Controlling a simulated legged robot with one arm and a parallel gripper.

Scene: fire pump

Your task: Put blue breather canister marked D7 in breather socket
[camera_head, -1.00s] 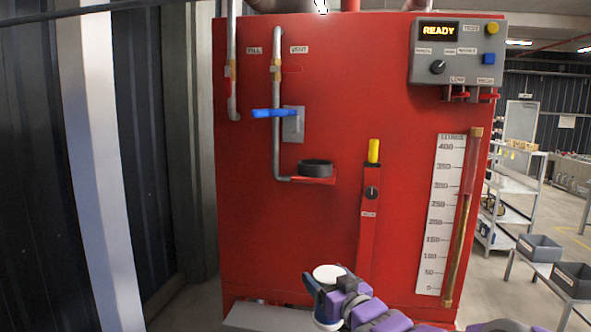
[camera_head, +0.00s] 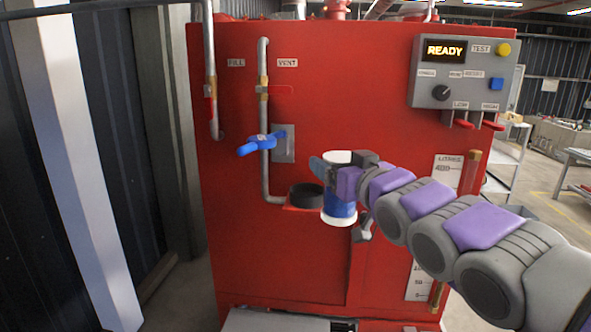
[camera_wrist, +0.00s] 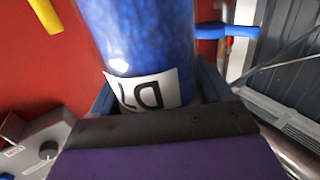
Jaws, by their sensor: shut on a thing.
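The blue breather canister (camera_head: 340,208) has a white top and a white bottom rim. It is upright in my gripper (camera_head: 335,170), which is shut on it, in front of the red tank. In the wrist view the canister (camera_wrist: 140,40) fills the upper middle, and its white label (camera_wrist: 143,92) reads D7, upside down. The breather socket (camera_head: 305,196) is a black ring on a small red shelf at the end of the vent pipe. In the head view the canister is just right of the socket, overlapping its right edge; I cannot tell the gap in depth.
The grey control panel (camera_head: 463,72) reads READY at upper right. The litre gauge (camera_head: 445,165) is partly behind my arm. A grey wall stands at left.

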